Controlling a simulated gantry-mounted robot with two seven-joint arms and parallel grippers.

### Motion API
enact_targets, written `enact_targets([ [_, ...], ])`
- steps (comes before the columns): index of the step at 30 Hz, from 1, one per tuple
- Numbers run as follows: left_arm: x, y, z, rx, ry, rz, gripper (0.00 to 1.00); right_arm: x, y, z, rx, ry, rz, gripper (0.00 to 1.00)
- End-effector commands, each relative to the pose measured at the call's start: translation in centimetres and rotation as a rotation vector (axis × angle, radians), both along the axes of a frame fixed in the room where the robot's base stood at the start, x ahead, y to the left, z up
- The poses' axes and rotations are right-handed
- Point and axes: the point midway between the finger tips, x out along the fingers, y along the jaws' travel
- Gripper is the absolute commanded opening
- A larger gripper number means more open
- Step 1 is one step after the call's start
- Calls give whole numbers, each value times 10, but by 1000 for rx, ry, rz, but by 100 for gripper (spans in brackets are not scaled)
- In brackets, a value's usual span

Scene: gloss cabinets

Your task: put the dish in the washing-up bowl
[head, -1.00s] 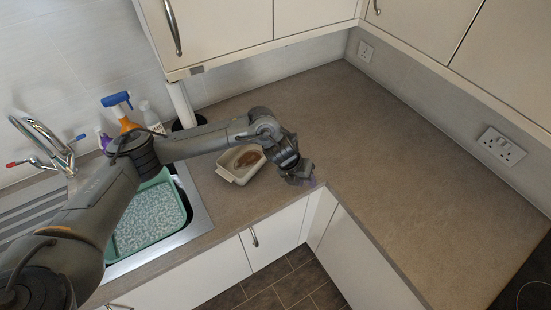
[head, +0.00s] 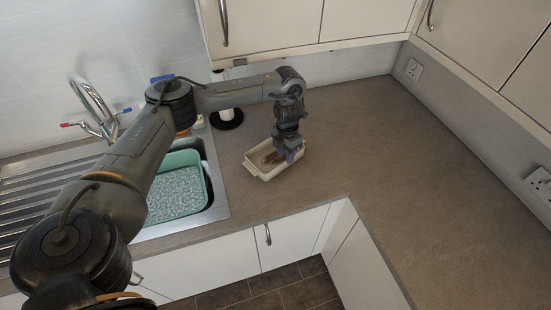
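The dish (head: 262,174) is a small cream oblong dish with lug handles and something brown in it. It stands on the worktop right of the sink. The washing-up bowl (head: 205,186) is green, sits in the sink and holds foamy, speckled water. My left gripper (head: 289,154) points down at the dish's right end and hides part of its rim. I cannot tell whether it touches the dish or whether its fingers are open. My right gripper is out of view.
A tap (head: 93,104) stands behind the sink, beside the ridged steel drainer (head: 25,205). A paper-towel holder's dark base (head: 227,119) is behind the dish. Wall cabinets (head: 270,22) overhang the back. The worktop (head: 400,190) to the right is clear.

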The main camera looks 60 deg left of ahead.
Motion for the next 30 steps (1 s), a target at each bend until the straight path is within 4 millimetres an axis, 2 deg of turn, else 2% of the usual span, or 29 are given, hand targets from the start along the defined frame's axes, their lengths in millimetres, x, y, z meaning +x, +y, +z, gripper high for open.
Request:
enact_targets([
  [5, 0, 0, -9, 0, 1, 1, 34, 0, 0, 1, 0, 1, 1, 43],
  [15, 2, -1, -48, 0, 0, 2, 34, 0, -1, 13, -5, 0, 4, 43],
  [25, 2, -1, -53, 0, -1, 1, 34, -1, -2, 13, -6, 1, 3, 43],
  [30, 2, -1, -53, 0, -1, 1, 8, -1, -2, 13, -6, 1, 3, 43],
])
